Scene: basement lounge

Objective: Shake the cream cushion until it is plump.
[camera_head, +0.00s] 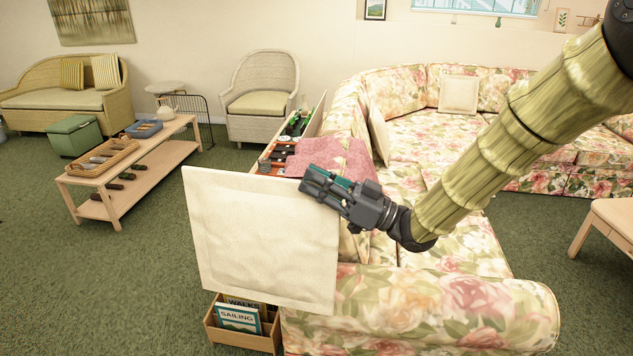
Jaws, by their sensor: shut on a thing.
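The cream cushion (262,238) hangs tilted in front of the end of the floral sofa (420,305). Its broad, lightly wrinkled face is toward the camera. My gripper (312,184) is shut on the cushion's upper right edge, with my arm reaching in from the upper right. The exact grip is partly hidden by the gripper's own body. The cushion's lower right part overlaps the sofa arm in the picture; I cannot tell whether they touch. Another cream cushion (458,94) leans on the sofa's far back, and one more (378,132) leans at its left back.
A narrow table with a pink cloth (325,157) and small items runs behind the sofa. A wooden box of books (240,322) stands on the floor below the cushion. A low wooden table (180,150) with baskets is at left. Green carpet at lower left is clear.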

